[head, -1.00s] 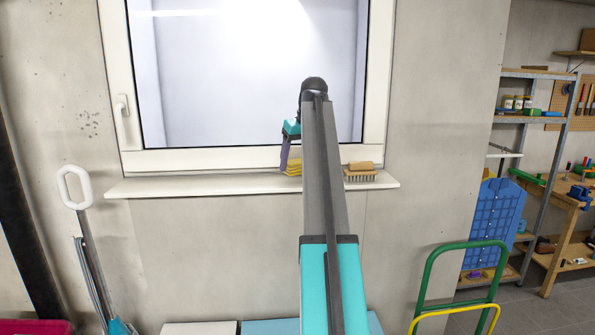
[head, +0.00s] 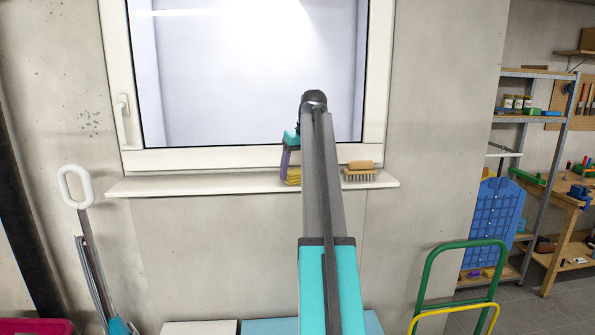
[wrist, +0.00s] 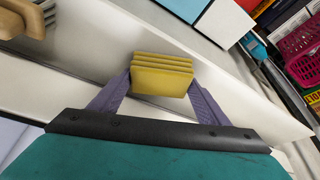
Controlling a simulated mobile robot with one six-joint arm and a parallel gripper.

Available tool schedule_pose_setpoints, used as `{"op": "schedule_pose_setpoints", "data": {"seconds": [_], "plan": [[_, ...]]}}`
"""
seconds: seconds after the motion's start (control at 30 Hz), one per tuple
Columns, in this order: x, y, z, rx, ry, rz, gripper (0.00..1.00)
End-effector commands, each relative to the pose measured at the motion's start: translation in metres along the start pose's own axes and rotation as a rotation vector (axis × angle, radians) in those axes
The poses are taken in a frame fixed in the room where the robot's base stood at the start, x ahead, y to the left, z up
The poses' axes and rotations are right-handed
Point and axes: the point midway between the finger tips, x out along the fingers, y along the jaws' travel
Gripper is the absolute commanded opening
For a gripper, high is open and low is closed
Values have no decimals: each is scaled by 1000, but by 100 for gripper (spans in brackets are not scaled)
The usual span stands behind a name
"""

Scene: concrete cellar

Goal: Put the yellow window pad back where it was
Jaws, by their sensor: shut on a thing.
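The yellow window pad (wrist: 160,82) is a ridged yellow block between the two purple fingers of my gripper (wrist: 160,90) in the wrist view. My gripper is shut on it, one finger at each side. In the head view the pad (head: 293,176) shows at the window sill (head: 220,184), partly hidden behind my gripper (head: 287,165) and arm. The pad is at the height of the sill's top. I cannot tell whether it touches the sill.
A wooden brush (head: 360,172) stands on the sill to the right of my arm; it also shows in the wrist view (wrist: 26,16). The window (head: 240,75) is behind. The left part of the sill is clear. A green and yellow tube frame (head: 460,280) stands lower right.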

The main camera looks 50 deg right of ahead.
Motion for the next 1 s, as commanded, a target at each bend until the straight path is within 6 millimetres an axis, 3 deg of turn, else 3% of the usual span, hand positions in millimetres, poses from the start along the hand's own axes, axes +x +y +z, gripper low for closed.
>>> {"op": "schedule_pose_setpoints", "data": {"seconds": [0.13, 0.17, 0.27, 0.73, 1.0], "plan": [[2, 1, 1, 1, 0, 0, 52], [1, 1, 1, 1, 0, 0, 73], [1, 1, 1, 1, 0, 0, 88], [-3, 2, 0, 2, 1, 1, 88], [-25, 3, 0, 2, 2, 2, 88]]}}
